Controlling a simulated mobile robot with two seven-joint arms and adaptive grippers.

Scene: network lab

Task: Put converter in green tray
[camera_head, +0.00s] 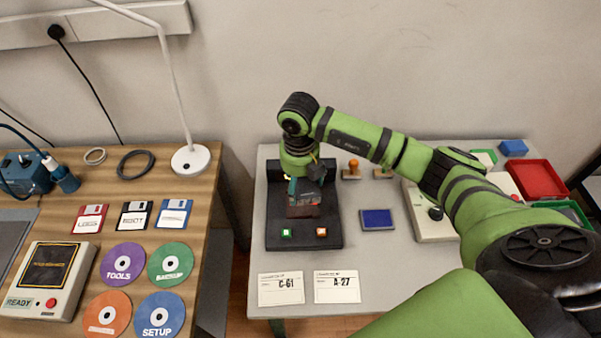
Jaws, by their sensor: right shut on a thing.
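My right gripper (306,188) reaches down from above over a black stand (272,215) on the grey table. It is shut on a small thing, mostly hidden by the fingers. A dark red and grey block (303,205) shows right under the fingertips; I cannot tell whether it is the held converter or part of the stand. The green tray (576,208) is at the far right, partly covered by my right arm. My left gripper is not in view.
A red tray (540,180) stands behind the green tray. A blue pad (377,219), two stamps (353,170) and two label cards (337,287) lie on the grey table. The wooden table (150,225) at left holds disks, floppies and a lamp (190,159).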

